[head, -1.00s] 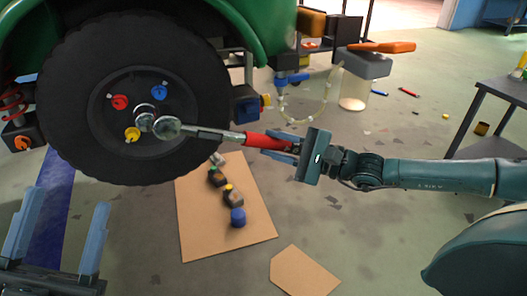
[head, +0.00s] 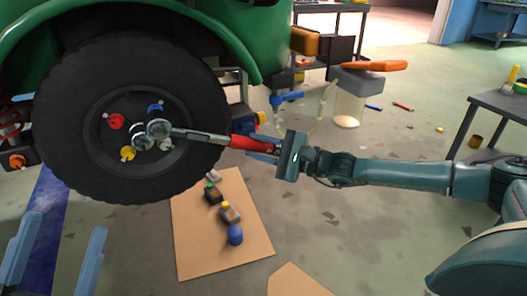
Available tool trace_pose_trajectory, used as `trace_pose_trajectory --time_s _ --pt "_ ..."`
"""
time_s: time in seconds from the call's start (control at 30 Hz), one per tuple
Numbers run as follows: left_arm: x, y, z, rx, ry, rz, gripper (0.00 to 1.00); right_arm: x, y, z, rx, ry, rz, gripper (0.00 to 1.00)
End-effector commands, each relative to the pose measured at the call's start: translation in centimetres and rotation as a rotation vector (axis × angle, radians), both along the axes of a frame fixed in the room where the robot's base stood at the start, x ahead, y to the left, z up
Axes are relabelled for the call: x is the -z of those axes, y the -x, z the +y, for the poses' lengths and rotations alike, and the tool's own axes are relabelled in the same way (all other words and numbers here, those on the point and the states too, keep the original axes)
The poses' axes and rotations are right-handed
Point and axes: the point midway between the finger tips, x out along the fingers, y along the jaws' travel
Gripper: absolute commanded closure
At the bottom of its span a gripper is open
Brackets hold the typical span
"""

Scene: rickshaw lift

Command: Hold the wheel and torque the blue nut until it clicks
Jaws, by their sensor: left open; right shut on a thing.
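The black wheel (head: 70,105) is mounted on the green vehicle at left. On its hub, the blue nut (head: 155,108) shows just above the round head of the torque wrench (head: 200,136). A red nut (head: 116,122) and a yellow nut (head: 128,153) sit to its left and below. The wrench's socket end is over the hub's middle, apart from the blue nut in the picture; whether it touches the hub is unclear. My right gripper (head: 277,150) is shut on the wrench's red handle. My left gripper (head: 62,255) is open and empty, below the wheel.
A cardboard sheet (head: 195,250) on the floor holds several small bottles or parts. A clear container with a grey lid and orange handle (head: 352,68) stands behind my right arm. A dark table (head: 500,105) is at right. Floor between them is mostly open.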

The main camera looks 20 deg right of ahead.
Motion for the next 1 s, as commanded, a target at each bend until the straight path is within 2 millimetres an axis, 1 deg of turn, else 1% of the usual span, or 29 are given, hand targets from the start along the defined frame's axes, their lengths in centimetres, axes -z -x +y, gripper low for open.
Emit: trace_pose_trajectory --time_s 0.03,0.1,0.17,0.27,0.37,0.5,0.6,0.7,0.83,1.0 --pt "0.0 0.0 0.0 -0.001 -0.001 -0.003 0.44 -0.3 -0.3 0.1 -0.001 -0.005 -0.006 1.00" --pt "-0.2 -0.1 0.1 -0.003 -0.005 -0.009 0.50 -0.3 -0.2 0.0 -0.002 -0.005 -0.004 1.00" --pt "0.1 -0.5 0.1 -0.014 -0.017 -0.002 0.55 -0.3 -0.2 0.0 -0.002 -0.005 -0.004 1.00" --pt "1.1 -2.3 0.4 -0.059 -0.063 0.030 0.63 -0.3 -0.2 0.0 -0.002 -0.005 -0.004 1.00" --pt "2.8 -5.2 1.2 -0.133 -0.141 0.086 0.71 -0.3 -0.2 0.0 -0.002 -0.005 -0.004 1.00" --pt "5.9 -9.7 2.8 -0.238 -0.252 0.204 0.83 -0.3 -0.2 0.0 -0.002 -0.005 -0.004 1.00" --pt "8.2 -12.4 3.7 -0.289 -0.309 0.300 0.91 -0.3 -0.2 0.0 -0.002 -0.005 -0.004 1.00" --pt "10.1 -14.4 4.7 -0.327 -0.356 0.382 0.99 -0.3 -0.2 0.0 -0.002 -0.005 -0.004 1.00" --pt "11.6 -15.9 5.5 -0.356 -0.397 0.452 1.00 -0.3 -0.2 0.0 -0.002 -0.005 -0.004 1.00" --pt "12.2 -17.1 5.8 -0.366 -0.411 0.480 1.00 -0.3 -0.2 0.0 -0.002 -0.005 -0.004 1.00"
